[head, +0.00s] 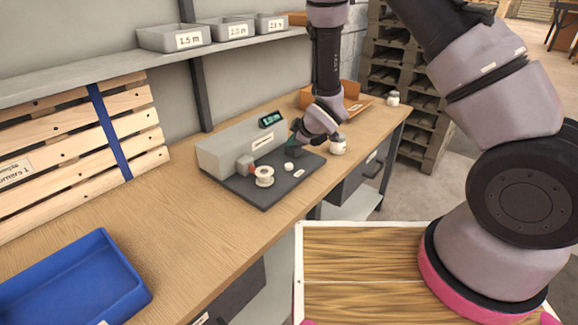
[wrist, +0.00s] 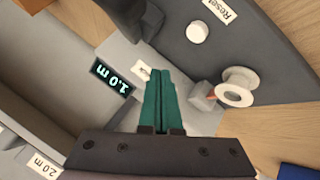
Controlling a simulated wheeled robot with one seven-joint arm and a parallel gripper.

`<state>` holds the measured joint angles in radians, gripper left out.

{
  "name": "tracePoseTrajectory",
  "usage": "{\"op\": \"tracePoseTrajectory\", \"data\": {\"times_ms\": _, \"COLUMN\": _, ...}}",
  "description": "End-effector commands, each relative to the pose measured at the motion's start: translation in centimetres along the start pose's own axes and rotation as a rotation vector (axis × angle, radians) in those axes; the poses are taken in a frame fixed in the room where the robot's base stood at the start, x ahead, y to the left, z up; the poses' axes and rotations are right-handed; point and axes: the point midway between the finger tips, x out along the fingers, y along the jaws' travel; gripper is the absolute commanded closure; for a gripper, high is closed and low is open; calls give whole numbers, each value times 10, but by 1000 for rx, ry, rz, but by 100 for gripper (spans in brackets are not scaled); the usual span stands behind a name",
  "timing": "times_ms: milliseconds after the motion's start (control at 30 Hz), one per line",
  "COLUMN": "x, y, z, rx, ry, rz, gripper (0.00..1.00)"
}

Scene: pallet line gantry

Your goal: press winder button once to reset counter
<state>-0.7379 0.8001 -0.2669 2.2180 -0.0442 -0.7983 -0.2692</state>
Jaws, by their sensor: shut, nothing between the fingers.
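The winder is a grey housing (head: 240,146) on a dark base plate (head: 262,192) on the wooden bench. Its lit display (head: 270,119) reads 1.0 m in the wrist view (wrist: 113,78). A round white button (head: 289,166) sits on the base plate beside a Reset label; both show in the wrist view, the button (wrist: 197,32) at the top. A pale spool (head: 264,176) is mounted to the left of the button. My gripper (wrist: 158,72), with teal fingers, is shut and empty. It is above the winder, apart from the button. In the head view its fingers are partly hidden.
A blue tray (head: 72,283) stands at the near left. A slatted wooden panel (head: 75,150) leans on the wall. Grey bins (head: 174,37) line the shelf. A small white jar (head: 338,146) and an orange bin (head: 345,92) stand beyond the winder.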

Motion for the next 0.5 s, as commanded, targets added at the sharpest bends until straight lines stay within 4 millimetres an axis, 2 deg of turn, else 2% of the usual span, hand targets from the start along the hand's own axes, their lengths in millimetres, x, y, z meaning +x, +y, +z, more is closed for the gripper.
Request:
{"op": "tracePoseTrajectory", "data": {"times_ms": 200, "x": 23, "y": -17, "z": 18, "rx": 0, "ry": -3, "rz": -2, "gripper": 100}}
{"op": "tracePoseTrajectory", "data": {"times_ms": 500, "x": 42, "y": -30, "z": 30, "rx": -1, "ry": 0, "rz": -1, "gripper": 100}}
